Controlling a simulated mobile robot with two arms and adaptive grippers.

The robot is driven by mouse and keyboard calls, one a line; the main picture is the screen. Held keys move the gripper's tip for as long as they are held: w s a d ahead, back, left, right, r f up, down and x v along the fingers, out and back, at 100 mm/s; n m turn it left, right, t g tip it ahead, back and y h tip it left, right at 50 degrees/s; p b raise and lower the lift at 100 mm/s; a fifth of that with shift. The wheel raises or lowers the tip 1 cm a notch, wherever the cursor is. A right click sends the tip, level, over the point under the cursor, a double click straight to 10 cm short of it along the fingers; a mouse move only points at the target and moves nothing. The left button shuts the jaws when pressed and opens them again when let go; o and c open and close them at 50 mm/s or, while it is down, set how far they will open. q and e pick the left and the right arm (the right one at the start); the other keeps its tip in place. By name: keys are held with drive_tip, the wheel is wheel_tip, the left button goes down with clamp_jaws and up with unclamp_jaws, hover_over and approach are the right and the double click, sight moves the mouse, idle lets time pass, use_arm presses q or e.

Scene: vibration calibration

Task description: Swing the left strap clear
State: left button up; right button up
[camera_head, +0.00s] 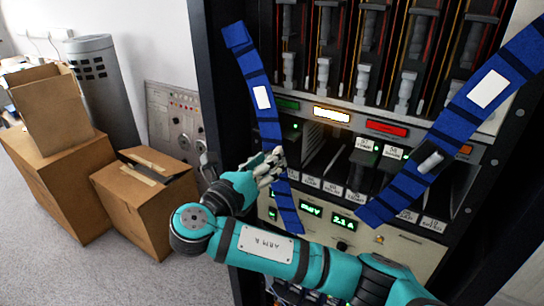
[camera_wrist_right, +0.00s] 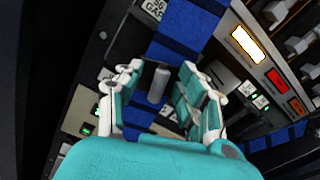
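The left strap (camera_head: 268,105) is a blue band with dark cross-bars and a white label, hanging slantwise across the left front of the equipment rack. It also shows in the right wrist view (camera_wrist_right: 180,30). My right gripper (camera_head: 274,165) is at its lower half and hides part of it. In the right wrist view my right gripper (camera_wrist_right: 162,85) has its fingers spread on either side of a grey peg-like handle (camera_wrist_right: 158,86) on the strap. I see gaps between the fingers and the handle. My left gripper is not in view.
A second blue strap (camera_head: 465,107) with a grey handle (camera_head: 430,162) crosses the rack's right side. Behind the straps are lit modules and an open slot (camera_head: 325,155). Cardboard boxes (camera_head: 148,205) stand on the floor to the left, beside a grey cylinder (camera_head: 103,85).

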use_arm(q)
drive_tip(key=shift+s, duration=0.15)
use_arm(e)
drive_tip(key=shift+s, duration=0.1)
drive_tip(key=shift+c, duration=0.3)
clamp_jaws()
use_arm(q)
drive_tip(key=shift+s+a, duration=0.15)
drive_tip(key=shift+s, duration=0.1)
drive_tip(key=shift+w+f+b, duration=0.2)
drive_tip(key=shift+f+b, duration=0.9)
use_arm(e)
drive_tip(key=w+a+f+m, duration=0.1)
drive_tip(key=w+a+m, duration=0.3)
drive_tip(key=a, duration=0.3)
drive_tip(key=shift+w+a+f, duration=0.15)
drive_tip(key=shift+w+a, duration=0.1)
drive_tip(key=shift+w, duration=0.4)
